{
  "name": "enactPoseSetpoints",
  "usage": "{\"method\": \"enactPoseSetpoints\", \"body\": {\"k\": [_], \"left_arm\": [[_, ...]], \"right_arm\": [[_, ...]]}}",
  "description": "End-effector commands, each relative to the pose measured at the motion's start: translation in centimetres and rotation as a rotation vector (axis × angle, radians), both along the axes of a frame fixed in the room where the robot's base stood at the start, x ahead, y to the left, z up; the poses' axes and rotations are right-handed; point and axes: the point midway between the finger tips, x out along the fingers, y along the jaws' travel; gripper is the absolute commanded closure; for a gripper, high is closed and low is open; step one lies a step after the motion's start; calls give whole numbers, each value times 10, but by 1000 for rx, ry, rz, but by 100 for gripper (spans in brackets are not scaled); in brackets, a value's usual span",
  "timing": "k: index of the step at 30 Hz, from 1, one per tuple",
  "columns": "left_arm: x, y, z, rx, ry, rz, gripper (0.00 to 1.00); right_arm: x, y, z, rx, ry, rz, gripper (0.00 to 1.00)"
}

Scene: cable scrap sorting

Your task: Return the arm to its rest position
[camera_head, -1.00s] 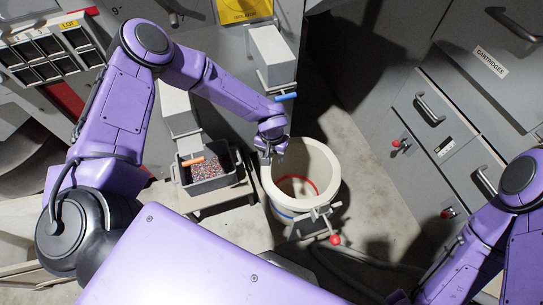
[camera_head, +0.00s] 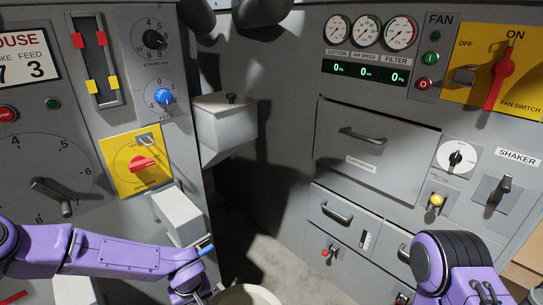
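My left arm comes in from the left, low in the picture. Its wrist and the top of my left gripper (camera_head: 190,297) are at the bottom edge, and the fingertips are cut off. The gripper is just left of the rim of a pale bucket (camera_head: 246,296), of which only the top edge shows. I cannot tell whether this gripper is open or shut. My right arm shows at the lower right as a purple link with a dark ribbed joint. Its gripper is not in view.
A grey panel with dials and a yellow red-handled switch (camera_head: 141,165) stands at the left. A box-shaped chute (camera_head: 181,214) juts out above my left wrist. Cabinets with drawers (camera_head: 378,160), gauges and a fan switch (camera_head: 497,72) fill the right. Bare floor (camera_head: 262,255) shows between.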

Motion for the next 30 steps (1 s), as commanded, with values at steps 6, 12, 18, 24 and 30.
{"method": "enactPoseSetpoints", "body": {"k": [6, 12, 18, 24, 30], "left_arm": [[-60, 32, -52, 194, -225, 323, 39], [-170, 54, -95, 152, -349, 290, 39], [-246, 84, -101, 190, -223, 32, 39], [-252, 85, -104, 197, -208, 14, 39], [-251, 85, -104, 196, -209, 14, 39]], "right_arm": [[0, 0, 0, 0, 0, 0, 57], [0, 0, 0, 0, 0, 0, 57], [0, 0, 0, 0, 0, 0, 57], [0, 0, 0, 0, 0, 0, 57], [0, 0, 0, 0, 0, 0, 57]]}}
